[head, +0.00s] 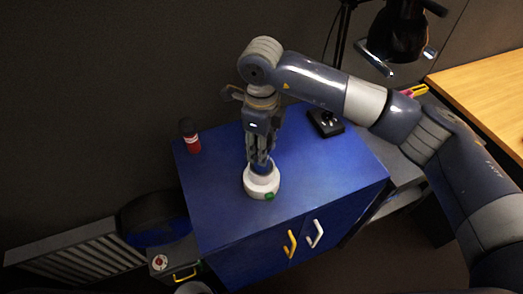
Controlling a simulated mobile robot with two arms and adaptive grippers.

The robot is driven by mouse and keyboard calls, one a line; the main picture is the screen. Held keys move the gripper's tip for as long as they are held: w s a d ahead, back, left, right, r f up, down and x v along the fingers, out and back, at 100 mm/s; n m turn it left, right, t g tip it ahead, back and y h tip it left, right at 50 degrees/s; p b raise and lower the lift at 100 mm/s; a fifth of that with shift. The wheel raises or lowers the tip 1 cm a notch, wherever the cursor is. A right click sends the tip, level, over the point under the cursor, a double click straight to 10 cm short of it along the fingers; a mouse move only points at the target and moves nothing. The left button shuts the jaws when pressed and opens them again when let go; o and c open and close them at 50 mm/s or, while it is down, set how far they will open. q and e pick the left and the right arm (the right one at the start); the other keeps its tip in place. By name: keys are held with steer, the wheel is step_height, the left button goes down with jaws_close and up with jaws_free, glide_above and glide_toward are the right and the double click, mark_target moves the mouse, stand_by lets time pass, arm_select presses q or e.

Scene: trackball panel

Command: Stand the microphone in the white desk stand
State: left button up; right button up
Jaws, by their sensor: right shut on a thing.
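The white desk stand (261,185) is a round white base with a green spot on its front, near the front edge of the blue cabinet top. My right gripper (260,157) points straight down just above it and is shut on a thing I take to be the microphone. Only a small dark blue part of the microphone (261,168) shows between the fingertips and the stand; the fingers hide the rest. Its lower end is at the stand's top, but I cannot tell if it is inside. My left gripper is not in view.
A black trackball panel (325,122) lies at the back right. The blue cabinet top (322,170) is clear right of the stand. A wooden desk (490,92) is at far right.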

step_height(320, 180, down, 2)
steer(key=shift+f+p, duration=0.15)
steer(key=shift+p, duration=0.3)
steer(key=shift+f, duration=0.25)
steer(key=shift+f+b, duration=0.25)
steer(key=shift+b, duration=0.1)
steer(key=o, duration=1.2)
